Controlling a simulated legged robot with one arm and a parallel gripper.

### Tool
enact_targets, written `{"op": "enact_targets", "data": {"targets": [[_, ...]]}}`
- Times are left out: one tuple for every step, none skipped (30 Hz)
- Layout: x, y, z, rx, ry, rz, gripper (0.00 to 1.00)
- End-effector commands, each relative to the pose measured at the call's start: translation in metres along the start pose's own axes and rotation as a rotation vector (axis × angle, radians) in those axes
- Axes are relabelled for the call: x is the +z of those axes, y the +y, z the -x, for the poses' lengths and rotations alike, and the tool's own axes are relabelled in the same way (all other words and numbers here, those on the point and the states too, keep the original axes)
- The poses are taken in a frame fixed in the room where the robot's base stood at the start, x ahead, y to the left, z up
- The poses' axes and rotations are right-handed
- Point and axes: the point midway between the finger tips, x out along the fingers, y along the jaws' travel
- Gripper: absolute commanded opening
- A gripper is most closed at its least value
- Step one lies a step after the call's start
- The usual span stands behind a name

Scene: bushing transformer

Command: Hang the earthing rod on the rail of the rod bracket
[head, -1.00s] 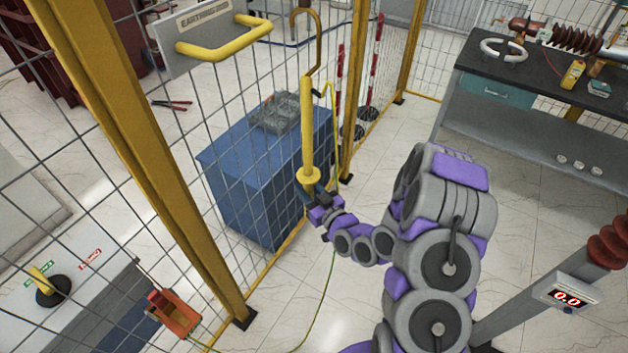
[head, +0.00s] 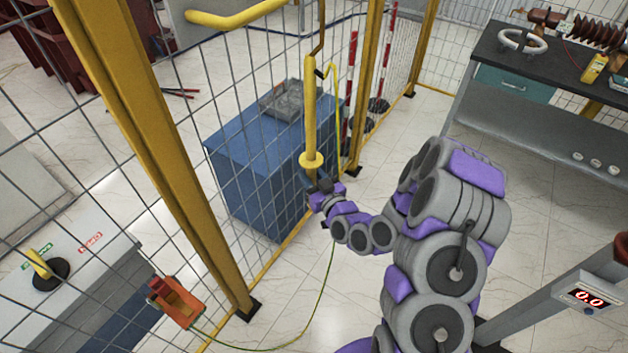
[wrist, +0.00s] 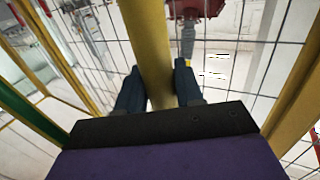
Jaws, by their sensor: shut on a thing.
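The earthing rod (head: 311,105) is a yellow pole with a round yellow collar, held roughly upright in front of the mesh fence. Its brown hook end (head: 319,35) runs out of the top of the head view. My gripper (head: 322,190) is shut on the rod just below the collar. In the wrist view the two dark fingers (wrist: 158,92) stand on either side of the yellow rod (wrist: 148,45). The bracket's yellow rail (head: 235,17) shows at the top left of the head view, left of the rod and apart from it. The bracket's plate is out of view.
A yellow fence post (head: 150,150) stands left of the rod, another (head: 367,90) to its right. A blue cabinet (head: 262,160) is behind the mesh. An orange clamp (head: 176,302) with a green-yellow cable lies low left. A workbench (head: 545,75) stands right.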

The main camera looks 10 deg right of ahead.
Motion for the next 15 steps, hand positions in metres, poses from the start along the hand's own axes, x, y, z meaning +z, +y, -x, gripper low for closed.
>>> {"op": "enact_targets", "data": {"targets": [[0.001, 0.001, -0.001, 0.001, 0.005, 0.0, 0.0], [0.001, 0.002, -0.002, 0.001, 0.004, 0.0, 0.0], [0.001, 0.002, -0.002, 0.001, 0.004, -0.001, 0.0], [0.001, 0.002, -0.003, 0.001, 0.004, -0.001, 0.0], [0.001, 0.001, -0.004, 0.001, 0.004, -0.001, 0.0], [0.001, 0.0, -0.005, 0.001, 0.004, -0.001, 0.0], [0.002, -0.001, -0.006, 0.0, 0.004, 0.0, 0.0], [0.002, -0.002, -0.007, 0.0, 0.004, 0.0, 0.0], [0.002, -0.004, -0.008, 0.0, 0.004, 0.001, 0.0], [0.002, -0.005, -0.009, 0.0, 0.004, 0.001, 0.0], [0.002, -0.005, -0.01, 0.0, 0.004, 0.001, 0.0], [0.001, -0.006, -0.011, 0.0, 0.004, 0.0, 0.0], [0.001, -0.007, -0.011, 0.001, 0.004, 0.0, 0.0], [0.001, -0.008, -0.012, 0.0, 0.004, 0.001, 0.0], [0.001, -0.009, -0.013, -0.001, 0.004, 0.001, 0.0]]}}
